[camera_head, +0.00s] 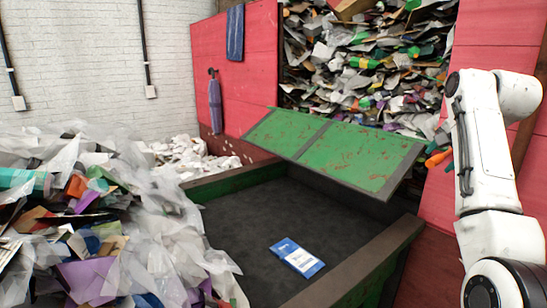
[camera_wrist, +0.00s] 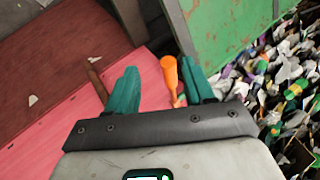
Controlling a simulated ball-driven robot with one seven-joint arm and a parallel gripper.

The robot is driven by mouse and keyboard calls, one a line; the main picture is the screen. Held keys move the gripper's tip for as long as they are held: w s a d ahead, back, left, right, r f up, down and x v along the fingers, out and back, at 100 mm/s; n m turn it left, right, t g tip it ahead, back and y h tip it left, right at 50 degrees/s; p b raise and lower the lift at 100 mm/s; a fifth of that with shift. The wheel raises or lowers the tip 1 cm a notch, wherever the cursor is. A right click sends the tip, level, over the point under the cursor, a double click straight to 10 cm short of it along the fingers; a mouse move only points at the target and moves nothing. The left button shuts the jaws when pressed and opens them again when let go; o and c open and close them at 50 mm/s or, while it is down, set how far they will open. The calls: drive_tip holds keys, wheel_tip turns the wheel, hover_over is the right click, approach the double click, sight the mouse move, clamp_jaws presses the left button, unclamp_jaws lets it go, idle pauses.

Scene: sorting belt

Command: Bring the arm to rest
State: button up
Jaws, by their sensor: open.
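My gripper (camera_wrist: 158,88) shows in the wrist view with its two teal fingers spread apart. An orange bottle-shaped thing (camera_wrist: 170,72) appears between the fingers, nearer the right one; I cannot tell whether it touches it. In the camera_head view my white arm (camera_head: 482,140) stands folded at the right edge, in front of the red wall. An orange thing (camera_head: 438,158) shows just left of my arm, beside the green flap. My gripper is mostly hidden behind the arm there.
The dark belt (camera_head: 245,225) carries a blue and white packet (camera_head: 297,257). A green, rust-spotted flap (camera_head: 345,155) hangs over its far end. Mixed waste (camera_head: 85,220) heaps at the left, with another heap (camera_head: 365,55) behind the flap. Red panels (camera_head: 235,70) stand behind.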

drive_tip(key=s+a+f+n+g, duration=0.1)
drive_tip(key=s+a+f+n, duration=0.1)
drive_tip(key=s+f, duration=0.75)
drive_tip(key=s+a+f+n+g, duration=0.1)
drive_tip(key=s+a+f, duration=0.25)
drive_tip(key=f, duration=1.05)
drive_tip(key=s+a+f+n+g, duration=0.1)
drive_tip(key=s+f+n+g, duration=0.1)
drive_tip(key=s+f, duration=0.75)
drive_tip(key=s+a+f+n+g, duration=0.1)
drive_tip(key=s+f, duration=0.3)
drive_tip(key=s, duration=0.6)
drive_tip(key=s+a+f+n+g, duration=0.1)
drive_tip(key=s+a+f+n, duration=0.2)
drive_tip(key=s, duration=0.7)
drive_tip(key=s+a+f+n+g, duration=0.1)
drive_tip(key=s+f, duration=0.4)
drive_tip(key=s, duration=0.6)
drive_tip(key=shift+a+f+n, duration=0.25)
drive_tip(key=shift+a+n, duration=0.35)
drive_tip(key=shift+a, duration=0.3)
